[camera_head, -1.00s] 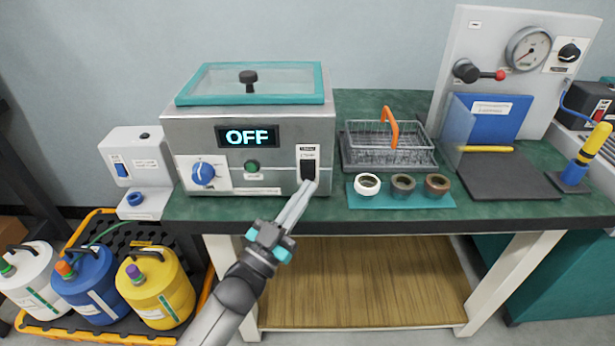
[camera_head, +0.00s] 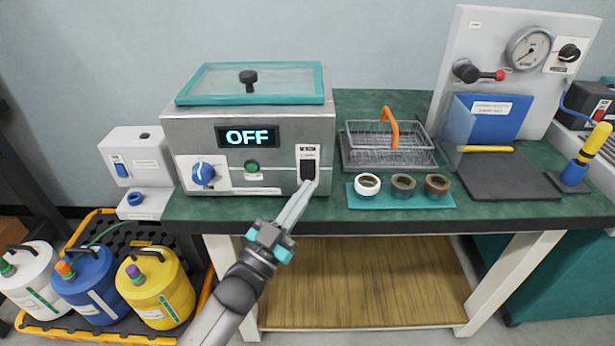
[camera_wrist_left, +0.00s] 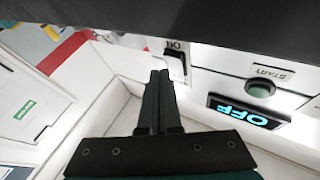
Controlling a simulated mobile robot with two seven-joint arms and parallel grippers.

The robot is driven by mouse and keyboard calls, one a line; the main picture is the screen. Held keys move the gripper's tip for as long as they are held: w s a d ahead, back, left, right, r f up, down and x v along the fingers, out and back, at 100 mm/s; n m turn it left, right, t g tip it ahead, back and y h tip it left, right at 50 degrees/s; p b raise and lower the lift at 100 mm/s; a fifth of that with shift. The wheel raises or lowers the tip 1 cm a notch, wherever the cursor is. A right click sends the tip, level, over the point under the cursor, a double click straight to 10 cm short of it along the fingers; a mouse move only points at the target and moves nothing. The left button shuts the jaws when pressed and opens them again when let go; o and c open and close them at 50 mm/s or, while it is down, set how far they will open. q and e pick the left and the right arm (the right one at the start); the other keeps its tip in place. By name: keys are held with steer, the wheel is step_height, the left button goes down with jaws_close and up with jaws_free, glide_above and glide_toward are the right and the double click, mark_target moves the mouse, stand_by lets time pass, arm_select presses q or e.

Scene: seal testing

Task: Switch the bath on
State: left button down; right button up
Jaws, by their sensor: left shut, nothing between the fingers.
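The bath (camera_head: 190,130) is a grey metal box with a teal-rimmed lid, on the left of the green bench. Its display (camera_head: 247,136) reads OFF, and the display also shows in the left wrist view (camera_wrist_left: 246,112). A black rocker switch (camera_head: 308,168) sits on a white plate at the right of the bath's front; it shows in the left wrist view (camera_wrist_left: 175,66) too. My left gripper (camera_head: 310,184) is shut and empty, its tips at the lower edge of the switch in the head view. Whether they touch it I cannot tell. My right gripper is not in view.
A blue knob (camera_head: 203,173) and a green button (camera_head: 252,167) are on the bath's front. A wire basket (camera_head: 390,145) with an orange handle and several rings on a teal mat (camera_head: 400,201) stand to the right.

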arm_select(q)
steer(key=shift+w, duration=0.15)
steer(key=shift+w, duration=0.3)
stand_by(0.5)
steer(key=shift+w+b, duration=0.3)
steer(key=shift+b, duration=0.1)
stand_by(0.3)
steer(key=shift+s+p, duration=0.6)
steer(key=shift+s, duration=0.15)
